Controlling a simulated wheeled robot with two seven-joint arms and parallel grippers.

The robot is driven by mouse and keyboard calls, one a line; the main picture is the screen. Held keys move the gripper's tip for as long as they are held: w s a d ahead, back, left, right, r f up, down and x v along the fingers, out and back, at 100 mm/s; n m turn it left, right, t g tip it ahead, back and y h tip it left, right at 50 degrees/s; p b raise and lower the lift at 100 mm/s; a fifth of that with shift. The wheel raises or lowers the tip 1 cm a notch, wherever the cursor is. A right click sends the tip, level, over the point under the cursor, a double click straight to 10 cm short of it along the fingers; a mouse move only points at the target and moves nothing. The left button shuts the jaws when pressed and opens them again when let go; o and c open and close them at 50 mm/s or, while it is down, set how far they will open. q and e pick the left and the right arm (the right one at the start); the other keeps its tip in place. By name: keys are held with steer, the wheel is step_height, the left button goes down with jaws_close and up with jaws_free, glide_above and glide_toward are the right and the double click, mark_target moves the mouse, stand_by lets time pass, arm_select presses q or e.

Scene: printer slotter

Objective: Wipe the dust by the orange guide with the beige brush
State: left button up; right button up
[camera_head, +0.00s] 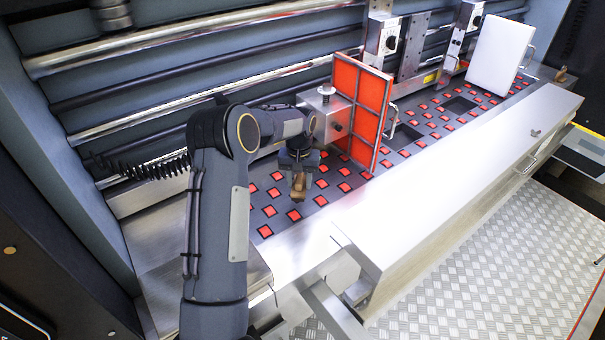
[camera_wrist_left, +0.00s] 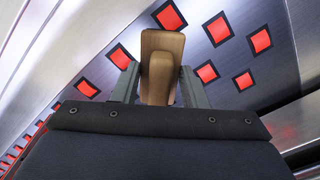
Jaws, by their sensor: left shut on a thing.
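My left gripper (camera_head: 298,176) is shut on the beige brush (camera_head: 299,190) and holds it pointing down over the red-dotted dark deck, to the left of the orange guide. The brush looks brown and wooden between the two fingers in the left wrist view (camera_wrist_left: 162,62). The orange guide (camera_head: 372,92) is an upright panel of orange-red squares in a grey frame, standing across the deck with a small gap to the gripper. I cannot make out any dust on the deck. Whether the brush touches the deck is unclear. My right gripper is not in view.
A metal block with a knob (camera_head: 326,110) stands beside the guide, close to my left wrist. A white panel (camera_head: 497,55) stands farther right, with a small brown object (camera_head: 563,75) beyond it. A long white cover (camera_head: 455,170) borders the deck's front; rails run behind.

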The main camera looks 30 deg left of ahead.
arm_select(q)
steer(key=shift+r, duration=0.95)
steer(key=shift+d, duration=0.1)
